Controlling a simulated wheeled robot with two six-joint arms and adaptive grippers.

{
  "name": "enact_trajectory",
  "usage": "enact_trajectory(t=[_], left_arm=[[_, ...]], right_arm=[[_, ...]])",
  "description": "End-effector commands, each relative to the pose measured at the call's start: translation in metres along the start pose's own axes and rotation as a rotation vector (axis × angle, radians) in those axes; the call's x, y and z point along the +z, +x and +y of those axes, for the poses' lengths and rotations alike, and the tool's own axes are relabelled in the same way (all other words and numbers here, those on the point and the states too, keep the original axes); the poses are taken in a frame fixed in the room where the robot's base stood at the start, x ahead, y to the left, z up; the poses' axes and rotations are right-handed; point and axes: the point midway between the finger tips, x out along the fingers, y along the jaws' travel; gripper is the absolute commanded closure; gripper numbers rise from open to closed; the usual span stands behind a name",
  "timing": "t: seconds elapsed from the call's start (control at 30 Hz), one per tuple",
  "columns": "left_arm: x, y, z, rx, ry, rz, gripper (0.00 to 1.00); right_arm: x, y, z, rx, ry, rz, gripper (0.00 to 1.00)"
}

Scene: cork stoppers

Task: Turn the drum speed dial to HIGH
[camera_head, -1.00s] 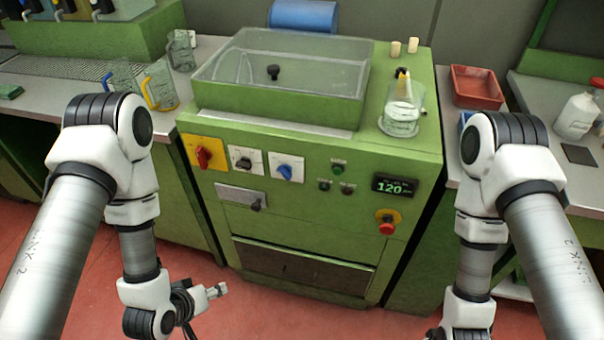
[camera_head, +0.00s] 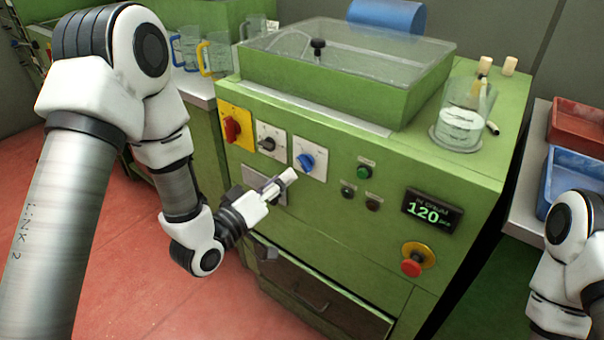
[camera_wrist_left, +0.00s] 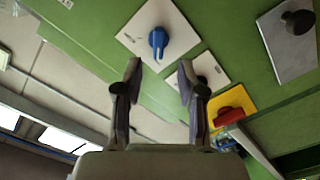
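The green machine's front panel (camera_head: 300,225) carries a blue dial (camera_head: 306,162) on a white plate, a black dial (camera_head: 268,144) on a white plate and a red switch (camera_head: 232,128) on a yellow plate. Their lettering is too small to read, so I cannot tell which is the drum speed dial. My left gripper (camera_head: 282,183) is just below and in front of the blue dial, apart from it. In the left wrist view its fingers (camera_wrist_left: 160,78) are spread and empty, with the blue dial (camera_wrist_left: 158,42) beyond them. My right gripper is out of view.
A lit display (camera_head: 432,211) reads 120. A red stop button (camera_head: 412,267) and small push buttons (camera_head: 364,172) are to the right. A glass beaker (camera_head: 461,120) and corks (camera_head: 510,66) stand on top, beside the clear-lidded tub (camera_head: 350,70).

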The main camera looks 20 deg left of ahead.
Motion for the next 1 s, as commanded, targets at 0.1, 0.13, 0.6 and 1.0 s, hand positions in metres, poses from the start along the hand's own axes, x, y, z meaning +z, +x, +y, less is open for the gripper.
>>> enact_trajectory(t=[0.1,0.13,0.6,1.0], left_arm=[[0.0,0.023,0.002,0.004,0.006,-0.001,0.6],[0.0,0.029,0.002,0.003,0.005,-0.001,0.6],[0.0,0.066,0.0,-0.001,-0.001,-0.001,0.6],[0.0,0.065,0.0,-0.002,0.006,-0.001,1.0]], right_arm=[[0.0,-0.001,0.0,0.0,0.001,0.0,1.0],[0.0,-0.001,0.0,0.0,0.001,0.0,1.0],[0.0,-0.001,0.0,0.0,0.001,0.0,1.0],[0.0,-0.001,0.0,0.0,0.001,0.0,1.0]])
